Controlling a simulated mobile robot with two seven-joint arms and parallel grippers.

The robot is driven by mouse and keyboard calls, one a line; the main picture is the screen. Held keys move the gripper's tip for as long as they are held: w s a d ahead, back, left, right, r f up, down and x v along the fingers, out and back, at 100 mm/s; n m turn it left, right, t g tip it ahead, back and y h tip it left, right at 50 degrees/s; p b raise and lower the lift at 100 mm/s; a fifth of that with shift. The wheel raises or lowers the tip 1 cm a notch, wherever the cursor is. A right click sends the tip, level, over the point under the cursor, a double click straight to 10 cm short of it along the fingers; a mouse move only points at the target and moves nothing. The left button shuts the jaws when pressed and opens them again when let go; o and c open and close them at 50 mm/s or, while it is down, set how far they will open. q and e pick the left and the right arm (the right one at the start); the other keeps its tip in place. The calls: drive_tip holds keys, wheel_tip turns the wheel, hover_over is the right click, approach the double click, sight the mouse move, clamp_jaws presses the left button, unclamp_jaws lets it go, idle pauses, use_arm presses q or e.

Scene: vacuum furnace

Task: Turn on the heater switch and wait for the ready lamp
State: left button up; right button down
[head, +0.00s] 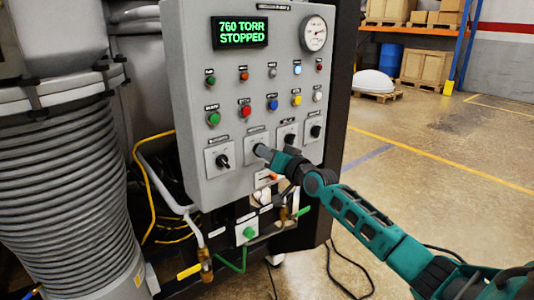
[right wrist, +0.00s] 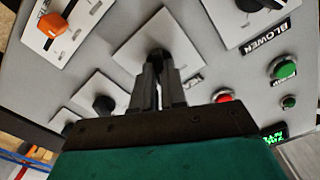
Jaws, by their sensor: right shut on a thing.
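The grey control panel (head: 185,60) carries a row of rotary switches below the buttons. My right gripper (head: 262,151) is at the second switch from the left in the head view. The right wrist view shows its fingers (right wrist: 158,85) shut on that switch's black knob (right wrist: 158,55). The label beside it is mostly hidden by the fingers; I cannot read it fully. A row of small lamps runs under the display; one pale blue lamp (head: 297,68) looks lit. The lamp labels are too small to read, so I cannot tell which is the ready lamp. My left gripper is not in view.
The display (head: 240,32) reads 760 TORR STOPPED. The blower switch (head: 222,160) is left of my gripper and two black switches are right of it. An orange switch (head: 273,177) sits just below. A ribbed grey hose (head: 60,190) stands left; open floor lies right.

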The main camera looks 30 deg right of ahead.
idle(0.5)
drive_tip(key=c, duration=1.2)
unclamp_jaws()
drive_tip(key=s, duration=0.8)
drive_tip(key=s+d+p, duration=0.1)
drive_tip(key=s, duration=0.4)
drive_tip(key=s+a+f+n+g, duration=0.2)
drive_tip(key=s+a+f, duration=0.3)
drive_tip(key=f, duration=0.5)
drive_tip(key=s+a+f+n+g, duration=0.2)
drive_tip(key=s+a+f, duration=0.2)
drive_tip(key=a+f, duration=0.4)
drive_tip(key=s+a+f+n+g, duration=0.1)
drive_tip(key=s+a+f, duration=0.2)
drive_tip(key=s+a+f+n+g, duration=0.1)
drive_tip(key=s+a+f, duration=0.2)
drive_tip(key=s+a, duration=0.1)
drive_tip(key=s+a+f+n+g, duration=0.1)
drive_tip(key=s+a+f, duration=0.2)
drive_tip(key=s+f, duration=0.1)
drive_tip(key=shift+a+n, duration=0.25)
drive_tip(key=shift+n, duration=0.05)
